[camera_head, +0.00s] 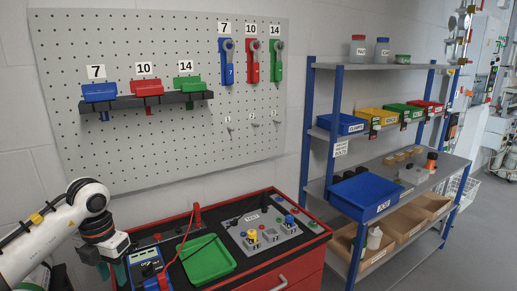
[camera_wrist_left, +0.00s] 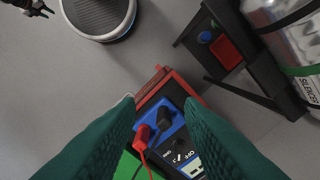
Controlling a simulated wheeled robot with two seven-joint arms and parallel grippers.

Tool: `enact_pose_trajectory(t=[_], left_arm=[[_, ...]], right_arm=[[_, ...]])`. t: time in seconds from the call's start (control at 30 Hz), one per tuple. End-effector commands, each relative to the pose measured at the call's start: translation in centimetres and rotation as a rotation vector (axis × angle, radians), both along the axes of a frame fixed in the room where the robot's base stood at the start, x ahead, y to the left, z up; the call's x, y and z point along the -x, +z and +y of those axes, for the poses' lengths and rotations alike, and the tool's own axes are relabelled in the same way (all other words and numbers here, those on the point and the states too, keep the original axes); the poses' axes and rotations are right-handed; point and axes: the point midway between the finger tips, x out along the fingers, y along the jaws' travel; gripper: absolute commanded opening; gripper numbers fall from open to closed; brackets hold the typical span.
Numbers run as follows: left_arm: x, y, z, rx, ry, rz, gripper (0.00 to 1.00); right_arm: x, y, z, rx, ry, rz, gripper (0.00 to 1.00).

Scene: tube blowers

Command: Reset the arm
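My left arm (camera_head: 50,225) comes in from the left edge, with its wrist bent down beside the left end of the red-edged workbench (camera_head: 293,257). My left gripper (camera_head: 116,274) points down next to the blue multimeter (camera_head: 147,270). In the left wrist view its two green fingers (camera_wrist_left: 157,135) stand apart, and I see nothing held between them. The multimeter (camera_wrist_left: 178,145) with red and black plugs shows beyond and between the fingers. A small dark claw-like shape (camera_wrist_left: 38,8) at the top left corner may be my right gripper; it is too small to judge.
A green tray (camera_head: 205,259) and a grey fixture (camera_head: 262,232) with colored knobs lie on the bench. A pegboard (camera_head: 170,60) with labelled holders and wrenches is behind. A shelf (camera_head: 400,134) with bins stands right. A silver cylinder (camera_wrist_left: 290,40) stands nearby.

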Motion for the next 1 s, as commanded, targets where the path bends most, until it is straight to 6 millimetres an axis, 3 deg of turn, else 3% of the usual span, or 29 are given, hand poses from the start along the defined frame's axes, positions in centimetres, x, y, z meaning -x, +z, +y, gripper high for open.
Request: enact_pose_trajectory(t=[0.1,0.37,0.47,0.67,0.77,0.83,0.9,1.0], left_arm=[[-0.1,-0.8,-1.9,0.063,-0.034,-0.016,0.35],[-0.1,-2.4,-7.0,0.244,-0.108,-0.061,0.35],[0.1,-3.0,-10.0,0.353,-0.140,-0.085,0.35],[1.5,-3.0,-18.0,0.688,-0.186,-0.146,0.35],[2.9,-1.6,-23.1,0.951,-0.169,-0.185,0.35],[3.9,0.3,-26.4,1.176,-0.112,-0.215,0.35],[4.4,2.8,-28.4,1.399,-0.012,-0.248,0.35],[4.5,6.1,-29.1,1.686,0.201,-0.287,0.35]], right_arm=[[-0.9,0.1,0.1,-0.002,0.000,-0.016,0.36],[-1.2,0.1,0.1,-0.002,0.000,-0.020,0.36],[-1.4,0.1,0.1,-0.002,0.000,-0.023,0.36],[-0.9,0.1,0.1,-0.001,0.000,-0.015,0.36],[-0.5,0.1,0.0,-0.001,0.000,-0.009,0.36],[-0.5,0.0,0.0,-0.001,0.000,-0.009,0.36],[-0.5,0.0,0.0,-0.001,0.000,-0.009,0.36],[-0.5,0.1,0.0,-0.001,0.000,-0.009,0.36]])
